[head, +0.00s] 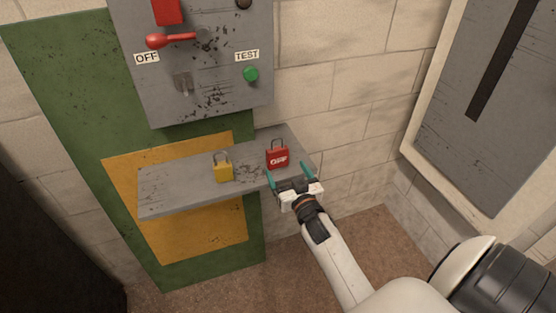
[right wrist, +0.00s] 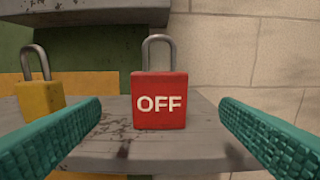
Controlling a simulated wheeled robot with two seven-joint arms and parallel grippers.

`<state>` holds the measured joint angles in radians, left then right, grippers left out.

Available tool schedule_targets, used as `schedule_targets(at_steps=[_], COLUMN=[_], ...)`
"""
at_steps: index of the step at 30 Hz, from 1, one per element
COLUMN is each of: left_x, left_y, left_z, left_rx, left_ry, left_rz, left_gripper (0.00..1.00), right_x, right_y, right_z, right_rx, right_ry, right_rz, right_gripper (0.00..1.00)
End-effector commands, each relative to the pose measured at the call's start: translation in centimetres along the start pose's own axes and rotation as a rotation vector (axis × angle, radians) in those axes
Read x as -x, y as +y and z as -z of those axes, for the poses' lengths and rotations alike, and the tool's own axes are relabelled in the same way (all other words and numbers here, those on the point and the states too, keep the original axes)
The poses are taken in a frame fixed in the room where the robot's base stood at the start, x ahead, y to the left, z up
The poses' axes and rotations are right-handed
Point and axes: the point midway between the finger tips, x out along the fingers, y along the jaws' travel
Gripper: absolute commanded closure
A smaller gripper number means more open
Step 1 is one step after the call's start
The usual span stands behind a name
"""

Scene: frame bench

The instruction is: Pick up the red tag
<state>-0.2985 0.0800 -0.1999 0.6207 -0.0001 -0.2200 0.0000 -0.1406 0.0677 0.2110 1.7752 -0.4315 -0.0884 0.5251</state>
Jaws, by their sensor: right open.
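The red tag (head: 277,158) is a red padlock-shaped block with a grey shackle, upright on a grey shelf (head: 160,198). In the right wrist view the red tag (right wrist: 158,102) faces me, marked "OFF" in white, near the middle. My right gripper (head: 290,174) is at the shelf's front right edge, just in front of the tag. Its teal fingers are open and empty, one to each side of the tag in the wrist view, apart from it. My left gripper is not in view.
A yellow padlock (head: 223,168) stands on the shelf left of the tag, also in the right wrist view (right wrist: 42,102). A grey switch box (head: 215,100) with a red lever (head: 170,40) and green button (head: 251,74) hangs above. A block wall is behind.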

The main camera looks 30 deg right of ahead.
Motion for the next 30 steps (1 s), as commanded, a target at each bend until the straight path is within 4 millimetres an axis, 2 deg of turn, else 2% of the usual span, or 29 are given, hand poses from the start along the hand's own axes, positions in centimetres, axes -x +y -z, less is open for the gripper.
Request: schedule_targets(at_steps=[3, 6, 13, 21, 30], left_x=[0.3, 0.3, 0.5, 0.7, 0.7], left_y=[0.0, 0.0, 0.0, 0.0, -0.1], left_z=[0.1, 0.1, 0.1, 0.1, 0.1], left_rx=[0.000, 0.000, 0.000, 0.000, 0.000], left_ry=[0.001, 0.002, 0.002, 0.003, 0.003], left_rz=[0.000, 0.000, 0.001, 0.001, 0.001], left_gripper=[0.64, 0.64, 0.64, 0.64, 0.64], right_x=[-2.4, -3.7, -5.4, -9.3, -9.8], right_y=[0.1, 0.1, 0.1, 0.1, 0.1], right_z=[-0.2, 0.0, 0.0, 0.1, 0.2], right_rx=[0.000, 0.001, 0.000, 0.001, 0.000], right_ry=[-0.001, 0.001, 0.003, 0.002, 0.004], right_rz=[-0.001, -0.001, -0.001, -0.001, -0.001], right_gripper=[0.15, 0.15, 0.15, 0.15, 0.15])
